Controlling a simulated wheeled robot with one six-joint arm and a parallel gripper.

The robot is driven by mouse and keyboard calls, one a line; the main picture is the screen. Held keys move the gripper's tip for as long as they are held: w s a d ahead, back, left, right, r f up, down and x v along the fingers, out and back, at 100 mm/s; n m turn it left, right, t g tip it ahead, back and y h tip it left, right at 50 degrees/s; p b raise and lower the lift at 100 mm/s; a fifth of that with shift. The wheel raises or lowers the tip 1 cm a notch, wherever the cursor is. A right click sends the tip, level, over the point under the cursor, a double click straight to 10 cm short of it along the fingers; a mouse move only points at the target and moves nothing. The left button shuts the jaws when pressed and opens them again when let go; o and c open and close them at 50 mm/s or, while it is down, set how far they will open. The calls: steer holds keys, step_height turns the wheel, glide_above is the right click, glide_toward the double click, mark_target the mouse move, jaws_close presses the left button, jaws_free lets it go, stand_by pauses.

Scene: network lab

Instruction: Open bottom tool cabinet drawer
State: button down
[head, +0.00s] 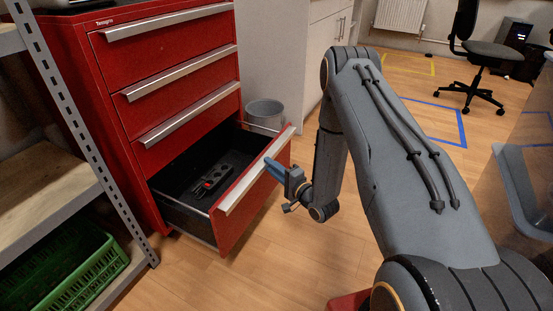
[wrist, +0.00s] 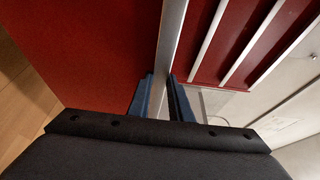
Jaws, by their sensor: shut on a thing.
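The red tool cabinet (head: 75,80) stands at the left in the head view, with several drawers, each with a long silver handle. Its bottom drawer (head: 240,215) is pulled well out, and its dark inside shows. A dark tool or holder with red parts (head: 211,182) lies in it. My gripper (head: 272,168) is at the drawer's front, its blue fingers on the silver handle (head: 240,188). In the wrist view the blue fingers (wrist: 160,95) are on both sides of the handle strip (wrist: 173,45), shut on it. The upper drawers are shut.
A grey shelf rack (head: 80,115) with a green crate (head: 75,280) stands at the left. A grey bin (head: 264,114) stands behind the drawer, beside a white cabinet (head: 290,50). An office chair (head: 480,50) is far right. Wooden floor (head: 270,270) is clear before the drawer.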

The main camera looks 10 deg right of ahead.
steer(key=shift+s+d+f, duration=0.15)
steer(key=shift+s+f, duration=0.15)
steer(key=c, duration=1.7)
jaws_free()
steer(key=shift+r, duration=0.1)
steer(key=shift+w, duration=0.1)
steer(key=shift+d, duration=0.1)
steer(key=p+v, duration=0.2)
steer(key=v, duration=0.5)
steer(key=shift+s, duration=0.45)
steer(key=shift+w, duration=0.1)
